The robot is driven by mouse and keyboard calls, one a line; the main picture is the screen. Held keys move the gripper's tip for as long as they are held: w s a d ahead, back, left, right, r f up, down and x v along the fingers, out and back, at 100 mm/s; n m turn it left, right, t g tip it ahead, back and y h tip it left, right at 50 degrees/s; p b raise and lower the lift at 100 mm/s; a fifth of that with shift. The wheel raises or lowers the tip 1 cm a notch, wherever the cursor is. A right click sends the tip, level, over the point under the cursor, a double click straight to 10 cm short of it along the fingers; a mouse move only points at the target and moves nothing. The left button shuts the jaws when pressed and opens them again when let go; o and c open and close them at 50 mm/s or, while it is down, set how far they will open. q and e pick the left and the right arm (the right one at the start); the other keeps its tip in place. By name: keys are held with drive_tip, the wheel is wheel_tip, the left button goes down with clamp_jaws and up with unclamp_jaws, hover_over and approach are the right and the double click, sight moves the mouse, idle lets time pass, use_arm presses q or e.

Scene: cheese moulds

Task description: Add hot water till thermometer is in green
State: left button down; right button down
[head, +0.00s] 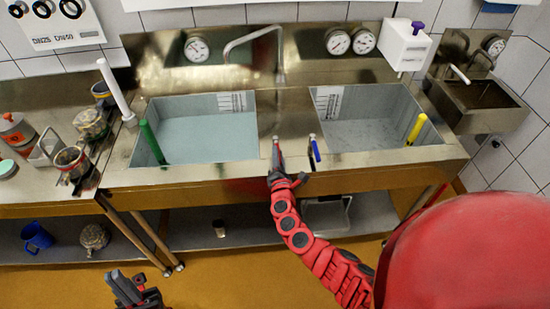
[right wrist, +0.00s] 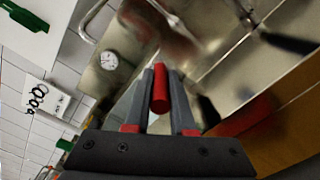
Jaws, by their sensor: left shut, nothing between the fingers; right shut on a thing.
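My right gripper (head: 277,168) is shut on the red tap lever (head: 276,146) at the front edge between the two basins. In the right wrist view the red lever (right wrist: 160,90) stands between the fingers. A blue lever (head: 314,150) is just to its right. The left basin (head: 208,138) holds pale bluish water, with a spout (head: 252,41) behind it; any flow is too small to tell. A round dial (head: 197,49) is on the back panel above the left basin; its needle and colours are too small to read. My left gripper (head: 135,292) is shut and empty, low at the front left.
The right basin (head: 372,134) has a yellow-handled tool (head: 416,129); a green-handled tool (head: 152,142) leans in the left basin. Two dials (head: 337,41) sit above the right. Jars and cups (head: 90,124) crowd the left counter. A blue mug (head: 37,236) is on the lower shelf.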

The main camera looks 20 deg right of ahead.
drive_tip(key=shift+y, duration=0.3)
drive_tip(key=c, duration=0.8)
unclamp_jaws()
drive_tip(key=shift+d, duration=0.1)
drive_tip(key=shift+o, duration=0.2)
drive_tip(key=shift+s+a, duration=0.25)
drive_tip(key=shift+s, duration=0.3)
drive_tip(key=b+v, duration=0.4)
drive_tip(key=v, duration=1.2)
drive_tip(key=shift+s, duration=0.15)
drive_tip(key=shift+f, duration=0.1)
